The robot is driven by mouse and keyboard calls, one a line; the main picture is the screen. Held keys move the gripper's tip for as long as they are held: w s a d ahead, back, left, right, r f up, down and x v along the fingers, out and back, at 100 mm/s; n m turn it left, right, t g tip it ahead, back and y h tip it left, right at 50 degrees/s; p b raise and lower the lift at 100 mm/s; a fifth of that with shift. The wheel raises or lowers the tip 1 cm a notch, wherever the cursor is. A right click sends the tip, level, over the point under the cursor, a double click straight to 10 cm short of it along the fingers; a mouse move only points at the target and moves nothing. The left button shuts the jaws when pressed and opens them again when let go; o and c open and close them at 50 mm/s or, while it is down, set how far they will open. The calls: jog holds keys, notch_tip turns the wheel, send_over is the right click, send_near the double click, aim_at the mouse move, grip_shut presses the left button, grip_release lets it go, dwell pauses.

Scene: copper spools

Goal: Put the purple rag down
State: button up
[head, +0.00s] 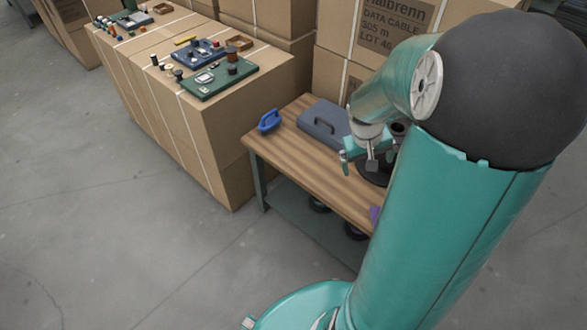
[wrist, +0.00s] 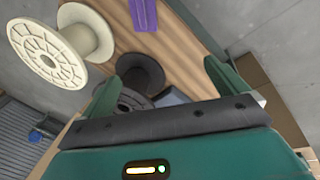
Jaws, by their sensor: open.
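The purple rag (wrist: 143,14) lies on the wooden bench top (wrist: 180,40) at the top of the wrist view, cut off by the picture edge. In the head view only a small piece of the rag (head: 375,214) shows at the bench's front edge, beside my arm, which hides the rest. My gripper (wrist: 172,68) is open, with its two green fingers apart and nothing seen between them. The rag is apart from the fingers. In the head view my gripper (head: 358,162) is over the bench, farther back than the rag.
A cream spool (wrist: 45,55) and a black spool (wrist: 135,76) are near the gripper in the wrist view. A grey toolbox (head: 322,122) and a blue handled tool (head: 269,121) stand on the bench's back left. Cardboard boxes (head: 225,125) stand left and behind. The left floor is clear.

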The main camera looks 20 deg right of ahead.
jog(key=s+a+r+n+t+y, duration=0.1)
jog(key=s+a+r, duration=0.3)
jog(key=a+r, duration=0.5)
jog(key=s+a+r+n+t+y, duration=0.1)
jog(key=s+a+r+t, duration=0.3)
jog(key=a+r, duration=0.5)
jog(key=a, duration=0.7)
jog(key=shift+n+y, duration=0.3)
jog(key=shift+y, duration=0.1)
jog(key=shift+d, duration=0.1)
